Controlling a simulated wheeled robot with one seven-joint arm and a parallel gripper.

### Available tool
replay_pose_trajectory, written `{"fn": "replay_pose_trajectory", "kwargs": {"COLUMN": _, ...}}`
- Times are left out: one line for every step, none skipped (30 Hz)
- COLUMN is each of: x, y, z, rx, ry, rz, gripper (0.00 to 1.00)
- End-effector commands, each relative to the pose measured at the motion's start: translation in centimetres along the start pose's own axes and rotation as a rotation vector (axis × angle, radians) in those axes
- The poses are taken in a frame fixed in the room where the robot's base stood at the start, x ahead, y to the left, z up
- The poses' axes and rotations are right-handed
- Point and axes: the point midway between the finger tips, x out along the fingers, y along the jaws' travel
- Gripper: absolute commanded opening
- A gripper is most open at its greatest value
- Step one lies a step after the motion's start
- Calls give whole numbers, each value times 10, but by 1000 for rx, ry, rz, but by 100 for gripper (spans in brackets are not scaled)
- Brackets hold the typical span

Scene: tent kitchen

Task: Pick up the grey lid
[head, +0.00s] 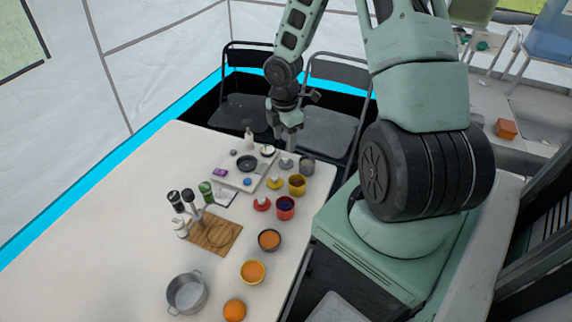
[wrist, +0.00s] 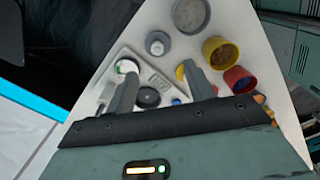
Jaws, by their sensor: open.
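The grey lid (head: 286,163) is a small round disc with a pale knob, lying on the white table (head: 130,205) beside the grey pot (head: 306,166). In the wrist view, the lid (wrist: 158,44) lies beyond the fingertips, near the middle of the picture, with the grey pot (wrist: 189,14) farther up. My gripper (head: 288,147) is open and empty, pointing down above the table's far end, close to the lid in the head view. In the wrist view, my fingers (wrist: 160,73) are spread apart, and the lid is not between them. The exact height above the table is unclear.
A yellow pot (head: 297,185) and a red pot (head: 285,208) stand near the lid, with a yellow lid (head: 275,182) and red lid (head: 262,204). A white tray (head: 229,184) holds small items to the left. Dark chairs (head: 325,130) stand behind the table's end.

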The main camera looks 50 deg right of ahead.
Motion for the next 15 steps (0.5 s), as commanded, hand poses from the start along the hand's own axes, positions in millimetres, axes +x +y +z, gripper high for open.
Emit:
{"fn": "replay_pose_trajectory", "kwargs": {"x": 12, "y": 0, "z": -1, "rx": -2, "ry": 0, "rz": -3, "gripper": 53}}
{"fn": "replay_pose_trajectory", "kwargs": {"x": 16, "y": -1, "z": -1, "rx": -2, "ry": 0, "rz": -3, "gripper": 53}}
{"fn": "replay_pose_trajectory", "kwargs": {"x": 22, "y": 0, "z": 0, "rx": -2, "ry": 0, "rz": -1, "gripper": 53}}
{"fn": "replay_pose_trajectory", "kwargs": {"x": 25, "y": 0, "z": 0, "rx": -2, "ry": 0, "rz": -1, "gripper": 53}}
{"fn": "replay_pose_trajectory", "kwargs": {"x": 28, "y": 0, "z": 0, "rx": -1, "ry": 0, "rz": -1, "gripper": 53}}
{"fn": "replay_pose_trajectory", "kwargs": {"x": 32, "y": 0, "z": 0, "rx": 0, "ry": 0, "rz": 0, "gripper": 53}}
{"fn": "replay_pose_trajectory", "kwargs": {"x": 33, "y": 0, "z": 0, "rx": 0, "ry": 0, "rz": 0, "gripper": 53}}
{"fn": "replay_pose_trajectory", "kwargs": {"x": 34, "y": 0, "z": 0, "rx": 0, "ry": 0, "rz": 1, "gripper": 53}}
{"fn": "replay_pose_trajectory", "kwargs": {"x": 36, "y": 0, "z": 0, "rx": 0, "ry": 0, "rz": 1, "gripper": 53}}
{"fn": "replay_pose_trajectory", "kwargs": {"x": 38, "y": 0, "z": 1, "rx": 0, "ry": 0, "rz": 0, "gripper": 53}}
{"fn": "replay_pose_trajectory", "kwargs": {"x": 40, "y": 0, "z": 1, "rx": 0, "ry": 0, "rz": -1, "gripper": 53}}
{"fn": "replay_pose_trajectory", "kwargs": {"x": 44, "y": 0, "z": 2, "rx": 1, "ry": 0, "rz": -2, "gripper": 53}}
{"fn": "replay_pose_trajectory", "kwargs": {"x": 48, "y": 1, "z": 3, "rx": 1, "ry": 0, "rz": -2, "gripper": 53}}
{"fn": "replay_pose_trajectory", "kwargs": {"x": 52, "y": 1, "z": 4, "rx": 0, "ry": 0, "rz": -3, "gripper": 53}}
{"fn": "replay_pose_trajectory", "kwargs": {"x": 59, "y": 1, "z": 5, "rx": 0, "ry": -1, "rz": -3, "gripper": 53}}
